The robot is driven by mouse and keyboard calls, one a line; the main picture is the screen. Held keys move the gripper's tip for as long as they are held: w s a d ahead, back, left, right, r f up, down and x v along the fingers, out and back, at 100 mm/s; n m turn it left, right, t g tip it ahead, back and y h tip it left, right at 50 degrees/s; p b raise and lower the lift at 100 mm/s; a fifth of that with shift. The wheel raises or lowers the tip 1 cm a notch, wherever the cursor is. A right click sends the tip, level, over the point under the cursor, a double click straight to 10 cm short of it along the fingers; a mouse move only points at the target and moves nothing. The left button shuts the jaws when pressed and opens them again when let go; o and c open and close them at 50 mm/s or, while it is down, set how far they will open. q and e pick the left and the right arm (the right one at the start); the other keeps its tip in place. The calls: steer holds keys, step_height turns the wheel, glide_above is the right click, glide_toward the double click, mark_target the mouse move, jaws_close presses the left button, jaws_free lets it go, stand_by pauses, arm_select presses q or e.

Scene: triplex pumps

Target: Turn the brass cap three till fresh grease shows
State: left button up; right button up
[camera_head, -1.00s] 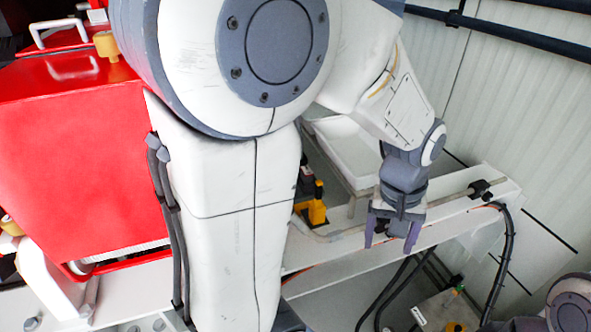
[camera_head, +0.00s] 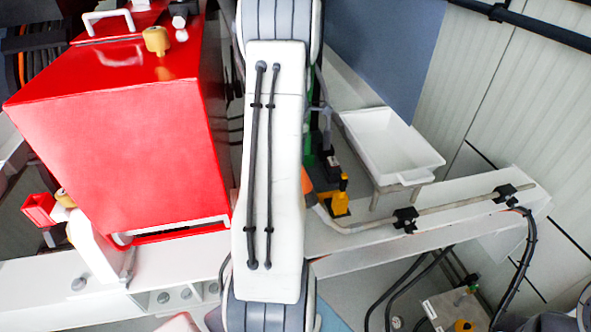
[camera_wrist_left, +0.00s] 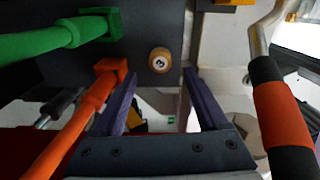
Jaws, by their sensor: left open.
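In the left wrist view a round brass cap (camera_wrist_left: 159,60) with a dark mark on its pale centre sits on a dark surface. My left gripper (camera_wrist_left: 160,76) is open, its two purple fingers apart. The cap appears between the fingertips and just beyond them; no contact shows. The mark looks like a 3 but is too small to read surely. In the head view my left gripper is out of sight and my arm covers the middle. My right gripper is not in view.
A green lever (camera_wrist_left: 55,40) and an orange lever (camera_wrist_left: 75,125) lie left of the cap. A bent pipe with an orange-and-black grip (camera_wrist_left: 283,118) is at right. In the head view stand a red housing (camera_head: 120,120) and a white tray (camera_head: 392,143).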

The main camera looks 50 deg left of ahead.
arm_select(q)
step_height(320, 180, down, 6)
steer(key=shift+f+p, duration=0.15)
steer(key=shift+p, duration=0.65)
jaws_close()
steer(key=shift+m, duration=0.4)
